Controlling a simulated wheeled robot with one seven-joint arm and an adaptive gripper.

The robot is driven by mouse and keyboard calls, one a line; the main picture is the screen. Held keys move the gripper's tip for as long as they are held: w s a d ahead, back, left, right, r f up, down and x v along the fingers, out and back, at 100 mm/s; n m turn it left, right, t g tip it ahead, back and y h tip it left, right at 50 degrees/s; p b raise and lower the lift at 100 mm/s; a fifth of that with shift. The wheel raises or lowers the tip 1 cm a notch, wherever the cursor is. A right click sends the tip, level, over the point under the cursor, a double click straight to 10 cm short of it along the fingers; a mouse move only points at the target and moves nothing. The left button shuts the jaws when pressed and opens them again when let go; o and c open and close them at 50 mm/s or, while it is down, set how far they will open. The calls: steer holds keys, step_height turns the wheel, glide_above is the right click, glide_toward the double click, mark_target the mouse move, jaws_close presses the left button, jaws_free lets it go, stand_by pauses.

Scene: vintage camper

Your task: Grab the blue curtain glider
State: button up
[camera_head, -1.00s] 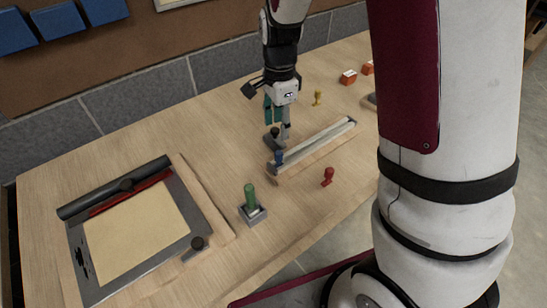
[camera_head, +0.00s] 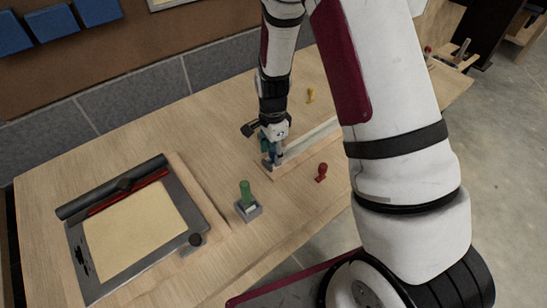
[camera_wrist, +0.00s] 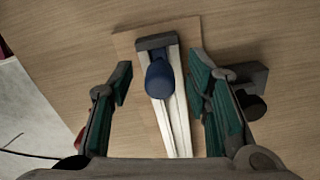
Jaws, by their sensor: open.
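The blue curtain glider (camera_wrist: 160,78) sits on a pale double rail near its dark end stop in the wrist view. The rail (camera_wrist: 181,118) is fixed on a wooden board (camera_wrist: 124,42). My gripper (camera_wrist: 160,85) is open, with one teal-padded finger on each side of the glider and visible gaps between. In the head view my gripper (camera_head: 271,158) is low over the rail's near end. The glider is mostly hidden there by the fingers.
A green-handled stamp (camera_head: 245,194) stands left of the rail, and a red stamp (camera_head: 321,172) stands right of it. A yellow piece (camera_head: 310,95) is behind. A framed printing plate (camera_head: 135,230) lies at left. A dark knobbed block (camera_wrist: 250,85) is just beside the right finger.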

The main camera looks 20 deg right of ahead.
steer(key=shift+f, duration=0.2)
jaws_close()
steer(key=shift+r, duration=0.15)
